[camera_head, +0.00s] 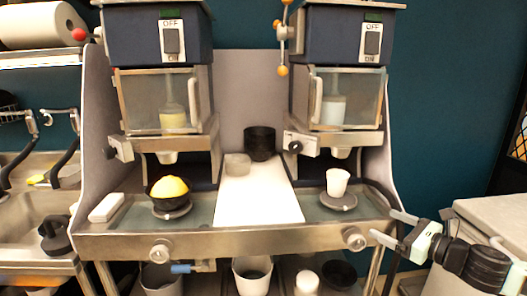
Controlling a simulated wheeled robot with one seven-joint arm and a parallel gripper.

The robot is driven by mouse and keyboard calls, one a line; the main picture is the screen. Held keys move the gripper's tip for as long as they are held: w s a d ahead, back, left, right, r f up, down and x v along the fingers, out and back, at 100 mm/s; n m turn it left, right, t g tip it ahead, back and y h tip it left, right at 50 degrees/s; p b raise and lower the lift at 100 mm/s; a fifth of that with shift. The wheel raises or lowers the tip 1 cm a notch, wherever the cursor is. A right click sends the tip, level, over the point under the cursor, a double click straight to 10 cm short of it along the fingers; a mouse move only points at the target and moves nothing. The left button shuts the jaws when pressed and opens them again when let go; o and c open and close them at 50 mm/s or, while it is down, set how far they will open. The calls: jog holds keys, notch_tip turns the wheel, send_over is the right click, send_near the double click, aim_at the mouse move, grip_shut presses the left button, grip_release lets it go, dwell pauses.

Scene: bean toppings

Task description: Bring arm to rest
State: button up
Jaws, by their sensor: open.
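My gripper (387,227) is at the lower right, in front of the right end of the counter. Its two light fingers point left and stand apart, with nothing seen between them. My dark arm runs from it to the lower right edge of the picture. No object touches the fingers as far as I can see.
On the metal counter (230,242) stand a black bowl with yellow contents (169,188), a white cup (337,182) on a round pad, a white board (258,203) and a dark cup (260,143). Two dispensers rise behind. A pale surface (492,217) lies right of my gripper.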

jog(key=s+a+f+n+g+y, duration=0.1)
jog(key=s+a+f+n+g, duration=0.1)
jog(key=s+a+n+g, duration=0.3)
jog(key=s+a+f+n+g+y, duration=0.1)
jog(key=a+f+n+g, duration=0.15)
jog(key=a, duration=0.45)
jog(key=s+a+f+n+g+h, duration=0.2)
jog(key=s+a+n+g+h, duration=0.15)
jog(key=s+n, duration=0.4)
jog(key=s+a+f+n+g+h, duration=0.1)
jog(key=s+a+n+g+h, duration=0.1)
jog(key=s+a+n+g, duration=0.4)
jog(key=s+d+r+n+t+h, duration=0.3)
jog(key=s+r+n+h, duration=0.3)
jog(key=s+r+n, duration=0.8)
jog(key=shift+r, duration=0.25)
